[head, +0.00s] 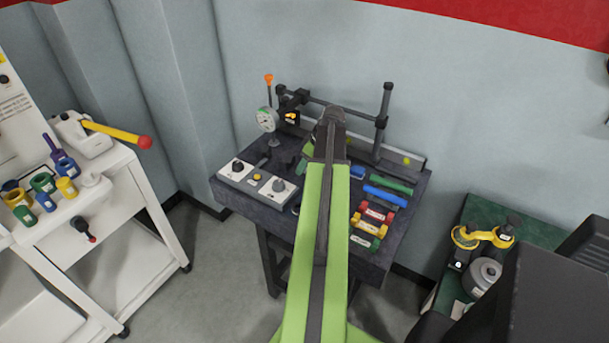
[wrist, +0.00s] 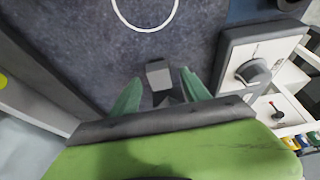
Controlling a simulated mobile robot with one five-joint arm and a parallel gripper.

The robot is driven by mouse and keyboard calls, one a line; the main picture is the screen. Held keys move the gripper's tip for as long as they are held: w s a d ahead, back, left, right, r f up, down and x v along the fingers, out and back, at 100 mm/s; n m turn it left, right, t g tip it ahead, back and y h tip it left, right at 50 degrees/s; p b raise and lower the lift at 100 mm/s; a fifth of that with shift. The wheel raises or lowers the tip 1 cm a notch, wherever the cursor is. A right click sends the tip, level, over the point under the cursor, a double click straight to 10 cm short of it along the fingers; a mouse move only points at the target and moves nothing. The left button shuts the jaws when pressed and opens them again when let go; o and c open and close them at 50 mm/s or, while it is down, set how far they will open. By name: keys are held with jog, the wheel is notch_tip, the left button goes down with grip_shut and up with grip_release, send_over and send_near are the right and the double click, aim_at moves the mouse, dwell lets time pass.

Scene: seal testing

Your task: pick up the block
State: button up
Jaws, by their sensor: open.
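A small grey block (wrist: 157,73) shows in the wrist view on the dark tabletop (wrist: 85,45), with a darker side facing the picture's bottom. My gripper (wrist: 160,84) is open, with one teal finger on each side of the block in the picture. Gaps show between the fingers and the block, and I cannot tell the height of the fingertips above the table. In the head view my green arm reaches over the workbench (head: 392,243) and covers its middle. I cannot make out the block there.
A white ring marking lies beyond the block. A control box (wrist: 262,62) with a knob is at right in the wrist view. In the head view a gauge (head: 267,119) and a bar frame stand at the back, and several coloured pieces (head: 375,212) lie right of my arm.

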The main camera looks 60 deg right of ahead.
jog(key=shift+f, duration=0.1)
grip_shut()
dwell(0.3)
jog(key=shift+r+p, duration=0.45)
jog(key=shift+p, duration=0.2)
notch_tip(320, 180, up, 4)
jog(key=p, duration=0.3)
jog(key=shift+f+p, duration=0.1)
jog(key=shift+p, duration=0.3)
jog(key=s+r+p, duration=0.4)
jog(key=s, duration=0.7)
jog(key=shift+s+d+r+p, duration=0.3)
jog(key=shift+d+r+p, duration=0.05)
jog(key=shift+d, duration=0.05)
